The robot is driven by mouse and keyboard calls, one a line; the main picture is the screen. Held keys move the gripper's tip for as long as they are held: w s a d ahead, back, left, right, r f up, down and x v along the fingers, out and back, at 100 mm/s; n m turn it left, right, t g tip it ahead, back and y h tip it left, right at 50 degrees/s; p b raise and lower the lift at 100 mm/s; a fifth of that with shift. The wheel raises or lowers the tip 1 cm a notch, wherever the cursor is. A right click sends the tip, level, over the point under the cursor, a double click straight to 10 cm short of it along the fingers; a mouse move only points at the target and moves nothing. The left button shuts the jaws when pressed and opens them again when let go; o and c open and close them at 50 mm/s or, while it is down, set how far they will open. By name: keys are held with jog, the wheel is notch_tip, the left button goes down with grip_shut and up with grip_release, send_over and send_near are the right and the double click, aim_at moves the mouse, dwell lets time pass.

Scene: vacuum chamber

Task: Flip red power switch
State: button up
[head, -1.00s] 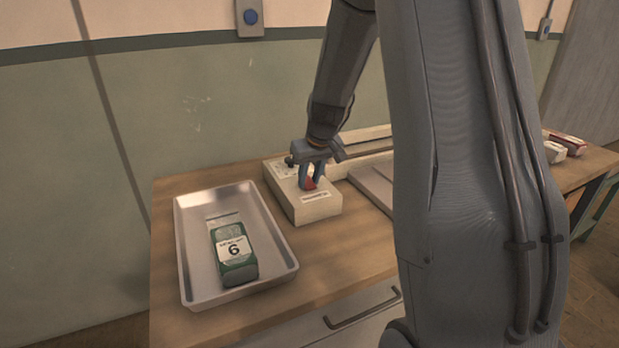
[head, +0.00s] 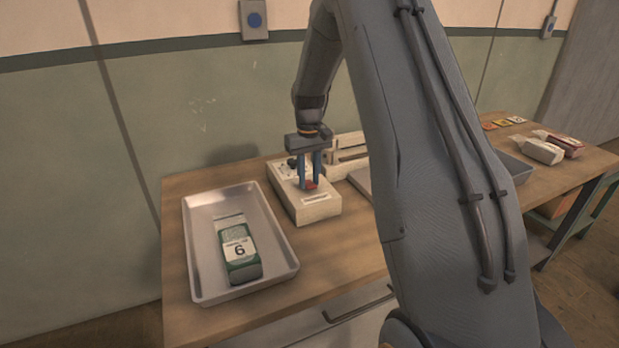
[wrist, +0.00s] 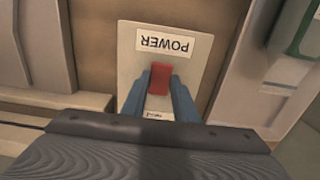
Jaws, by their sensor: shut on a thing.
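The red power switch (wrist: 159,77) sits on a pale plate (wrist: 185,68) with a "POWER" label, which reads upside down in the wrist view. In the head view the red switch (head: 310,185) shows low on the top of a cream box (head: 312,208) on the table. My gripper (head: 309,184) points down at the box from above. In the wrist view its two blue fingers (wrist: 160,84) stand on either side of the red switch and are shut on it. The switch's lower part is hidden between the fingers, so I cannot tell its position.
A metal tray (head: 197,270) with a green and white carton (head: 238,250) marked 6 stands left of the box. More cartons (head: 540,151) and small colored cards (head: 502,123) lie at the table's right. My arm hides the table's middle.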

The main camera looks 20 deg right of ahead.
aim_at(309, 184)
jog(key=o, duration=1.1)
jog(key=shift+a, duration=0.1)
jog(key=shift+c, duration=0.2)
jog(key=shift+r, duration=0.15)
notch_tip(309, 184, up, 8)
jog(key=b, duration=0.2)
jog(key=shift+f, duration=0.2)
jog(key=s+a+f, duration=0.1)
jog(key=s+a, duration=0.3)
jog(key=s, duration=0.5)
jog(key=s+a+f, duration=0.2)
jog(key=s+a, duration=0.3)
jog(key=s, duration=0.5)
jog(key=s+a+f+t, duration=0.1)
jog(key=s+a, duration=0.3)
jog(key=s, duration=0.5)
jog(key=shift+s+a+f, duration=0.15)
jog(key=shift+s+f, duration=0.15)
jog(key=shift+f, duration=0.3)
